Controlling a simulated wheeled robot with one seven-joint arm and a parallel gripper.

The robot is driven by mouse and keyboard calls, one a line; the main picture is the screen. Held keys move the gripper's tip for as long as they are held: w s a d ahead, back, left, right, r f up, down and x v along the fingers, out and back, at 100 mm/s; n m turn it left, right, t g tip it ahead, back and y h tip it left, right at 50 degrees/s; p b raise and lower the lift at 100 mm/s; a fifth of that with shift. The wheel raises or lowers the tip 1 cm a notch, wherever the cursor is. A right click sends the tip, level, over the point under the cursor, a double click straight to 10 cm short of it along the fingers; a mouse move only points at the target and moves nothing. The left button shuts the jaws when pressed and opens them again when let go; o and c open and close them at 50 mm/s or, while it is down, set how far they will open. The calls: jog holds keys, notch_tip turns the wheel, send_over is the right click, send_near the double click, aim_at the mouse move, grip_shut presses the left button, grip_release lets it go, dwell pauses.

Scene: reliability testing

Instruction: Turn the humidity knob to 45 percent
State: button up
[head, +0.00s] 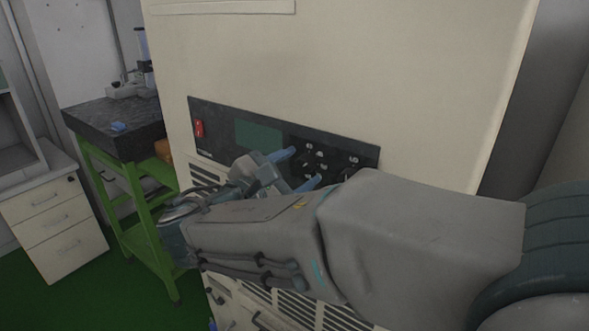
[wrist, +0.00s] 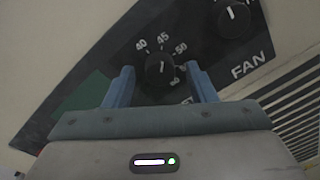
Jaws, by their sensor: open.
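The black knob (wrist: 159,70) sits on the dark control panel, with the numbers 40, 45 and 50 around its upper side in the wrist view. A lower-right number is partly hidden by a finger. The knob's white mark points roughly up, near 45; its exact setting is hard to read. My gripper (wrist: 160,75) is open, with one blue finger on each side of the knob; I cannot tell whether they touch it. The label below the knob is mostly hidden. In the head view my gripper (head: 305,166) is at the panel's right part.
The FAN knob (wrist: 234,18) is to the upper right in the wrist view. The panel (head: 219,126) also has a red switch (head: 199,128) and a greenish screen (head: 259,134). Vent slots lie below. A green-framed bench (head: 130,165) and drawers (head: 55,222) stand left.

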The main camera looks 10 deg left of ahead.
jog(key=b+v, duration=0.2)
jog(key=v, duration=1.1)
jog(key=shift+s+a+b, duration=0.15)
jog(key=shift+s+b, duration=0.15)
jog(key=shift+s, duration=0.05)
jog(key=shift+r, duration=0.1)
